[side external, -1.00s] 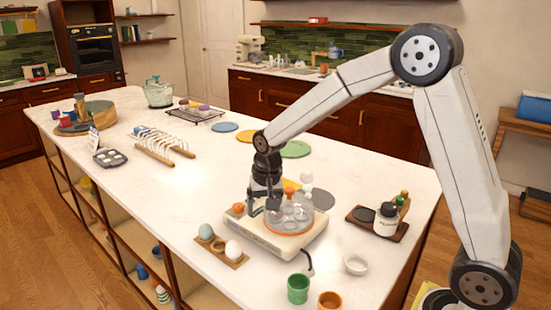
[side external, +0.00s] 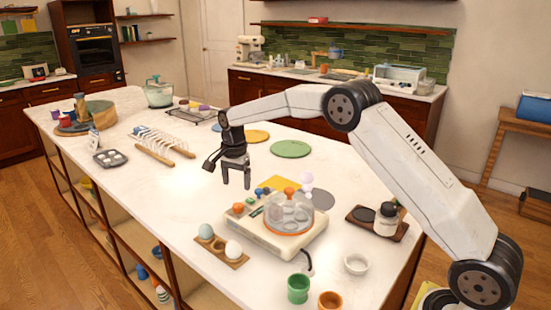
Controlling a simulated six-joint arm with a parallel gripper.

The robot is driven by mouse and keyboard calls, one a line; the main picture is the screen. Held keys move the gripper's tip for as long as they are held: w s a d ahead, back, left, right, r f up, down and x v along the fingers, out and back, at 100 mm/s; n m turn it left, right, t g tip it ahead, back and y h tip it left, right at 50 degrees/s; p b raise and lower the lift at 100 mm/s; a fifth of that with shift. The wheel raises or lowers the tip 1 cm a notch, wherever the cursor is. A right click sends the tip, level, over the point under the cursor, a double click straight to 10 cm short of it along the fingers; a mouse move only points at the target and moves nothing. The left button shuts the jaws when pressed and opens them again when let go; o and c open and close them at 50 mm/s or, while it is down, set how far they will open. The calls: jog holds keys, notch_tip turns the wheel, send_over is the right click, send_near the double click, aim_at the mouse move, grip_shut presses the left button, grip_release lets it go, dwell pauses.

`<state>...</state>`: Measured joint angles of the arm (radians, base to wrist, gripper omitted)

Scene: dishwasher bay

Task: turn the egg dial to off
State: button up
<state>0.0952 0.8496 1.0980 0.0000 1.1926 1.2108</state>
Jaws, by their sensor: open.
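The egg cooker (side external: 272,238) is a cream, boxy base with a clear dome (side external: 289,212) ringed in orange, on the near part of the white counter. An orange knob (side external: 238,208) sits at its left corner. Small knobs in green and blue (side external: 257,193) show along its back left edge. I cannot tell which knob is the egg dial, or its setting. My gripper (side external: 237,182) is open and empty, pointing down. It is raised above the counter behind and left of the cooker, apart from it.
An egg holder (side external: 231,259) with pale eggs lies left of the cooker. A green cup (side external: 298,288), an orange cup (side external: 330,301) and a white bowl (side external: 356,264) stand in front.

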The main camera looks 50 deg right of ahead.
aim_at(238, 205)
jog(key=shift+f, duration=0.15)
jog(key=shift+f, duration=3.75)
grip_shut()
